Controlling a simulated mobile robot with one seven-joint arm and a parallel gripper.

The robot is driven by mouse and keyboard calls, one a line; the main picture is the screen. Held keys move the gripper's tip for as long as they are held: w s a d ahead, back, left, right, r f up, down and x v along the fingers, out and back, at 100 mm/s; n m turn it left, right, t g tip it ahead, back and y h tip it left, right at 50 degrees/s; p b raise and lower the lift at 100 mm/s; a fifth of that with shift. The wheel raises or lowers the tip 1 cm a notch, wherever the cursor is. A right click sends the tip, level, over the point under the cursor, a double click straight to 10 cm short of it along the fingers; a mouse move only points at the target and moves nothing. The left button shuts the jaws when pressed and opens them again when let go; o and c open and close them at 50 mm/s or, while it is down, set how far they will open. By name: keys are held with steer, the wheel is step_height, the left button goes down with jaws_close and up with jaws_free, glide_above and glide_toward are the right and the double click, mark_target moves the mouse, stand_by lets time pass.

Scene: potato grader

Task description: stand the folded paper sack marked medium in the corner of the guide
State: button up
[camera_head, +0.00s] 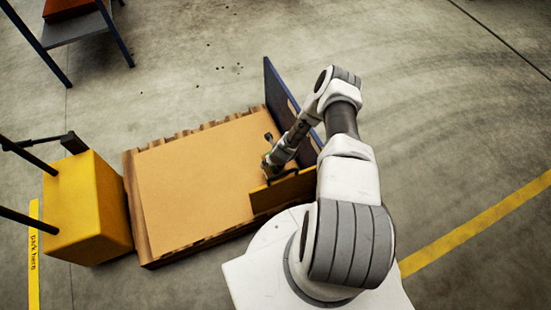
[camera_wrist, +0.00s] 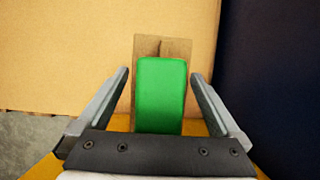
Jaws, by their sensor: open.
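The guide has a dark blue wall (camera_head: 275,92) along the right side of the pallet and a low yellow wall (camera_head: 265,200) along the near side. In the wrist view, a brown folded paper sack (camera_wrist: 177,47) with a bright green block-like part (camera_wrist: 160,95) stands out over the tan sheet. The blue wall (camera_wrist: 270,80) is to its right. My gripper (camera_head: 269,152) is low inside the guide's corner. In the wrist view its open fingers (camera_wrist: 160,75) are on either side of the green part, with gaps. I see no readable marking, and the sack's lower end is hidden.
The tan sheet (camera_head: 190,170) covers the wooden pallet (camera_head: 148,248) and is otherwise clear. A yellow truck body (camera_head: 85,205) with dark bars stands at the pallet's left. A grey stand (camera_head: 75,28) with an orange-brown item is at top left. The floor at right is open.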

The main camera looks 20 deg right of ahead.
steer(key=p+v, duration=0.3)
steer(key=v, duration=0.8)
steer(key=w+r+n, duration=0.4)
steer(key=r+n, duration=0.3)
steer(key=r, duration=0.7)
steer(key=w+r+n, duration=0.4)
steer(key=r+n, duration=0.3)
steer(key=r, duration=0.7)
steer(key=s+a+r+n, duration=0.3)
steer(key=s+r+n, duration=0.15)
steer(key=r, duration=0.45)
steer(key=s+a+r+n, duration=0.25)
steer(key=r+n, duration=0.25)
steer(key=r, duration=0.3)
steer(key=s+a+r+n, duration=0.2)
steer(key=s+r+n, duration=0.25)
steer(key=r, duration=0.45)
steer(key=s+a+r+n+t, duration=0.1)
steer(key=s+r+n, duration=0.3)
steer(key=s, duration=0.4)
steer(key=s+a+r+n, duration=0.1)
steer(key=s+r+n, duration=0.25)
steer(key=s, duration=0.45)
step_height(320, 180, up, 14)
steer(key=p, duration=1.5)
steer(key=shift+s+a+r, duration=0.2)
